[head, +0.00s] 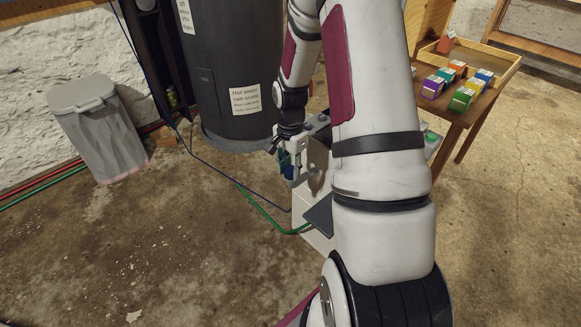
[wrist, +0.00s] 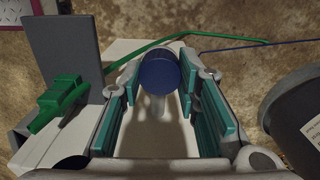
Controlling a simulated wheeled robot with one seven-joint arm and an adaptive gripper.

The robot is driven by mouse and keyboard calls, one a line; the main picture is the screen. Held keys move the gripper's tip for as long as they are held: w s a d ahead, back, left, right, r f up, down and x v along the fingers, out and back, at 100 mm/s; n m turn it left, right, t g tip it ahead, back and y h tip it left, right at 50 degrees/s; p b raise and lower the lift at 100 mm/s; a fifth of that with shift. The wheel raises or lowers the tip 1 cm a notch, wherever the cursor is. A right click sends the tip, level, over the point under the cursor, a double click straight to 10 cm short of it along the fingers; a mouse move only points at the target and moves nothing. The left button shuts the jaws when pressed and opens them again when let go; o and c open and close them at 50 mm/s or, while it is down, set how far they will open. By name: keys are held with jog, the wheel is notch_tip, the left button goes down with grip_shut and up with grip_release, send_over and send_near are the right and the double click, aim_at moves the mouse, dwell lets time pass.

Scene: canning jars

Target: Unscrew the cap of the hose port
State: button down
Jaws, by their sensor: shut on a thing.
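The blue cap (wrist: 158,72) is a round cylinder between the teal pads of my gripper (wrist: 160,82) in the wrist view. The fingers are shut on its sides. A pale grey stem, probably the hose port (wrist: 158,108), shows below the cap; whether the cap still sits on it, I cannot tell. In the head view my gripper (head: 290,160) is low beside the dark tank, with a bit of blue at its fingers. The cap is mostly hidden there by the fingers.
A white box (head: 306,204) with a dark grey panel (wrist: 65,58) stands at the gripper. A green fitting (wrist: 60,97) and green hose (wrist: 125,62) lie close by. The dark tank (head: 238,60) is beside it. A grey bin (head: 100,130) stands left; the left floor is open.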

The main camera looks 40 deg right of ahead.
jog(key=n+p, duration=0.1)
jog(key=n, duration=0.3)
jog(key=shift+n+p, duration=0.4)
jog(key=shift+n, duration=0.3)
jog(key=n+p, duration=0.1)
jog(key=n, duration=0.2)
jog(key=n+p, duration=0.1)
jog(key=n, duration=0.2)
jog(key=shift+r+n+p, duration=0.1)
jog(key=shift+n+p, duration=0.2)
jog(key=shift+p, duration=0.1)
jog(key=shift+n, duration=0.7)
